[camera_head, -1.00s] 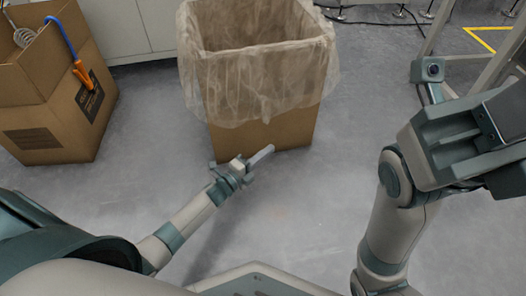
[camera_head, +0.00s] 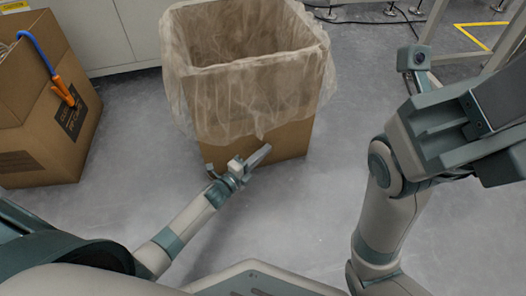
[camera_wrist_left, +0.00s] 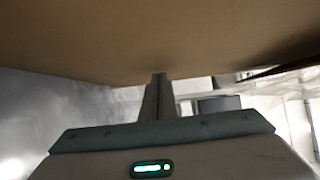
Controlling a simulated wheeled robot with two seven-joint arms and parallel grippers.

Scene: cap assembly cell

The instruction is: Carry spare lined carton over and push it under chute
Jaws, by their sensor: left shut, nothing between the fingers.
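The lined carton (camera_head: 288,140) stands upright on the floor ahead of me, an open brown box with a clear plastic liner (camera_head: 190,85) folded over its rim. My left gripper (camera_head: 262,153) is shut and empty, low at the carton's near face. In the left wrist view the carton's brown wall (camera_wrist_left: 150,35) fills the top, and the shut fingers (camera_wrist_left: 157,95) reach up to its edge; I cannot tell if they touch it. My right arm shows at the right of the head view, but I cannot make out its fingers. The chute is not clearly visible.
Another brown carton (camera_head: 40,150) with a blue and orange hooked tool (camera_head: 62,88) stands at the left. A pale cabinet (camera_head: 130,35) is behind. A metal frame (camera_head: 455,40) and yellow floor marking (camera_head: 485,38) are at the upper right. Grey floor is clear right of the lined carton.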

